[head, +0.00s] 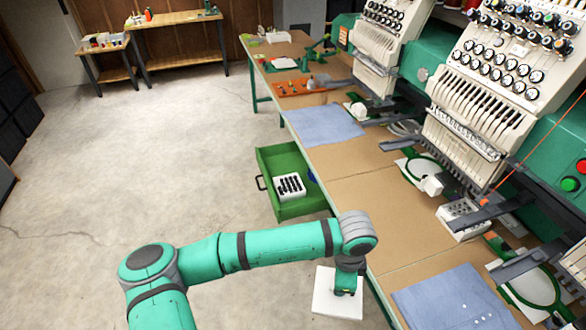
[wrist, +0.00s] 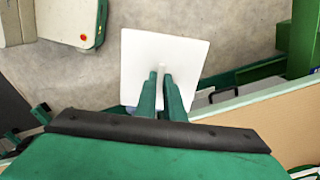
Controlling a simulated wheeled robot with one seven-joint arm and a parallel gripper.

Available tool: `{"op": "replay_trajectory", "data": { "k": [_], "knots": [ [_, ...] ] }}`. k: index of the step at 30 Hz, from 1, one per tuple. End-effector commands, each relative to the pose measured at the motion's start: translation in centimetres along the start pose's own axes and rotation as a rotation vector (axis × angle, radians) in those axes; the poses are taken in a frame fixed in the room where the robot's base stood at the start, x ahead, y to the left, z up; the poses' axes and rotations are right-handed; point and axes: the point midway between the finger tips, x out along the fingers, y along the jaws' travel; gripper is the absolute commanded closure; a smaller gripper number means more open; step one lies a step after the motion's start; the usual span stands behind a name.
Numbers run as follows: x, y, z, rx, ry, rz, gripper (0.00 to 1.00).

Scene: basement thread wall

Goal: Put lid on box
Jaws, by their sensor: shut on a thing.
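A flat white square lid (head: 325,303) hangs below my gripper (head: 346,291), out over the floor beside the table's near left edge. In the wrist view the lid (wrist: 190,50) lies beyond the gripper's fingertips (wrist: 161,72), which close on a small white knob at its middle. A white open box (head: 290,195) with several dark pieces in it sits in the open green drawer, further back than my gripper. Another white box (head: 462,222) with small round contents stands on the table to the right.
The green drawer (head: 266,166) sticks out from the table's left side. Blue cloths (head: 322,124) (head: 455,300) lie on the tabletop (head: 345,200). Embroidery machines (head: 480,110) line the right side. The floor (head: 140,150) at left is clear, with a wooden workbench (head: 180,18) far back.

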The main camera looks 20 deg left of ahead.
Motion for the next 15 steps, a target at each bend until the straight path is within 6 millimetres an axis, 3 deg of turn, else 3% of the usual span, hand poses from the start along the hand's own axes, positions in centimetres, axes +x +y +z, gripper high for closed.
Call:
{"op": "replay_trajectory", "data": {
  "k": [6, 15],
  "knots": [
    [4.2, -2.6, -0.7, -0.547, 0.008, 0.003, 1.0],
    [7.4, -4.6, -0.9, -0.998, 0.005, 0.0, 1.0]
  ]
}}
